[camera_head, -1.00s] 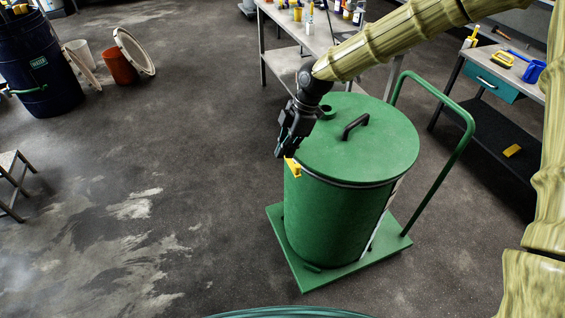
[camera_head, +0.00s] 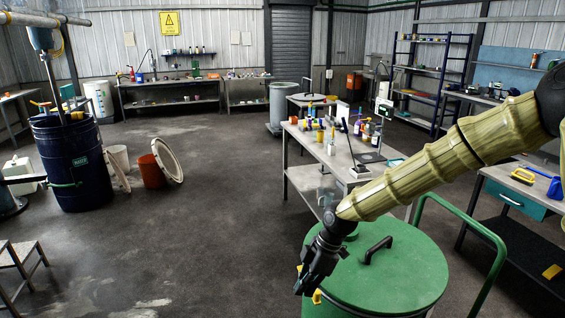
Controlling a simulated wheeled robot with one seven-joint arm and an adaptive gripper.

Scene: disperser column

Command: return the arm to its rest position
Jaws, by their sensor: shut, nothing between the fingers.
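My arm reaches in from the right, its yellow-green ribbed sleeve crossing over the green lidded drum. My gripper (camera_head: 308,285) is black and points downward at the left rim of the drum's lid. It is shut with nothing held. The green drum (camera_head: 385,272) stands at the bottom of the view, with a black handle on its lid and a yellow piece at its left rim. Its lower part is cut off by the picture's edge. I cannot tell whether the gripper touches the lid.
A workbench (camera_head: 308,148) with bottles stands behind the drum. A green cart handle (camera_head: 470,212) rises at the drum's right, before a side table (camera_head: 520,196). A dark blue drum (camera_head: 72,165) and an orange bucket (camera_head: 152,172) stand left. The middle floor is clear.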

